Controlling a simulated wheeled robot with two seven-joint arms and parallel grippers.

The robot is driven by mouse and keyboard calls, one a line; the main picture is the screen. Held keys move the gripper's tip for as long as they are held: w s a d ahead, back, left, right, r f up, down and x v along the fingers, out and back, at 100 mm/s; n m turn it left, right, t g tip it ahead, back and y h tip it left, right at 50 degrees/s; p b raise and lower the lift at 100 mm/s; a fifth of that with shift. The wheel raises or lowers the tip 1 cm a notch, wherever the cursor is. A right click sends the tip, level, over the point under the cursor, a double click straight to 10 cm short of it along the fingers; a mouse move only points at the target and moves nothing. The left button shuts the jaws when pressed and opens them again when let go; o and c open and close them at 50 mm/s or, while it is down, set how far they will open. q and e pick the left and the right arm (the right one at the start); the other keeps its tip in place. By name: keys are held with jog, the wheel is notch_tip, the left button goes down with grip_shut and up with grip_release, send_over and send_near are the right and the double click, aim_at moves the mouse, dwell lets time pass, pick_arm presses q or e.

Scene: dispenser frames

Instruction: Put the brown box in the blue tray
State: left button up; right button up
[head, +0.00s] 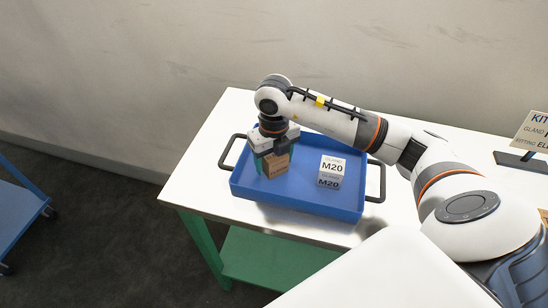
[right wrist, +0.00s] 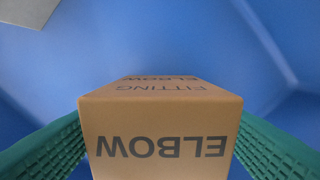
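The blue tray (head: 300,207) lies on the white table, with a dark handle at each end. My right gripper (head: 270,156) points down over the tray's left part. Its green fingers lie against both sides of the brown box (head: 277,164), so it is shut on the box. In the right wrist view the brown box (right wrist: 160,135) reads "ELBOW" and fills the space between the fingers, with blue tray surface behind it. I cannot tell whether the box touches the tray floor. My left gripper is not in view.
The white table (head: 205,190) has a green frame. A kit sign (head: 533,132) stands at the far right. A blue cart (head: 20,210) is at the left.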

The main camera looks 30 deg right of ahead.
jog(key=shift+r, duration=0.15)
notch_tip(320, 180, up, 12)
jog(key=shift+r+b, duration=0.1)
jog(key=shift+b, duration=0.2)
dwell(0.4)
jog(key=shift+d, duration=0.1)
